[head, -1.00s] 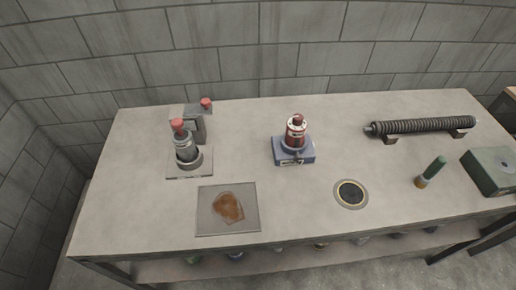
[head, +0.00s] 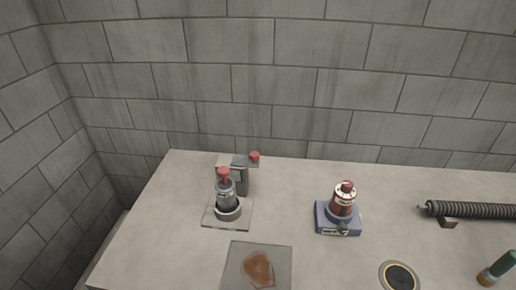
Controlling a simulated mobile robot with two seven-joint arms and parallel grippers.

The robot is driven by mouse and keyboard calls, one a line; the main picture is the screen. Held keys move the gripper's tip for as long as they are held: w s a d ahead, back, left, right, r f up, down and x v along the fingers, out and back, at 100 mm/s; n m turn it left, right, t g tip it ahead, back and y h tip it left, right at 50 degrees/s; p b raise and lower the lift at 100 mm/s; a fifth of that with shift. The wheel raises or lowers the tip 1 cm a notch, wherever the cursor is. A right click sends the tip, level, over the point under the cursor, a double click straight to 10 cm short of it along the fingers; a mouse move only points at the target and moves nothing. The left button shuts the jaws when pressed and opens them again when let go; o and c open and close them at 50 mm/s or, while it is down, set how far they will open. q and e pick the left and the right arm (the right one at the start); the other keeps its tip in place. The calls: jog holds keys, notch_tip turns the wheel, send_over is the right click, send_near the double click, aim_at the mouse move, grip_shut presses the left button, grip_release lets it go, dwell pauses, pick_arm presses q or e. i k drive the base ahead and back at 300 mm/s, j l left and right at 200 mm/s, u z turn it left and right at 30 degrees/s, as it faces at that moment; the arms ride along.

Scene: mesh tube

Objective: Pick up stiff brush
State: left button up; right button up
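A short brush-like object (head: 499,267) with a green handle and a tan-orange lower end is at the lower right edge of the head view. It leans to the right on the table, and it looks like the stiff brush. Neither of my grippers shows in the view, so nothing is seen near it.
The grey table (head: 165,240) holds a device with a red knob (head: 226,200), a red canister on a blue base (head: 341,212), a stained plate (head: 245,275), a round dark-centred disc (head: 399,277) and a ribbed black tube (head: 475,210). A block wall (head: 300,90) stands behind.

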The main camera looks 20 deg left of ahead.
aim_at(490, 276)
jog(key=z, duration=1.35)
jog(key=i+l+u, duration=0.15)
jog(key=l, duration=0.15)
jog(key=i+l+u, duration=0.1)
jog(key=l, duration=0.25)
jog(key=i+l+u, duration=0.15)
jog(key=l, duration=0.15)
jog(key=i+l+u, duration=0.1)
jog(key=l, duration=0.25)
jog(key=i+l+u, duration=0.15)
jog(key=l, duration=0.2)
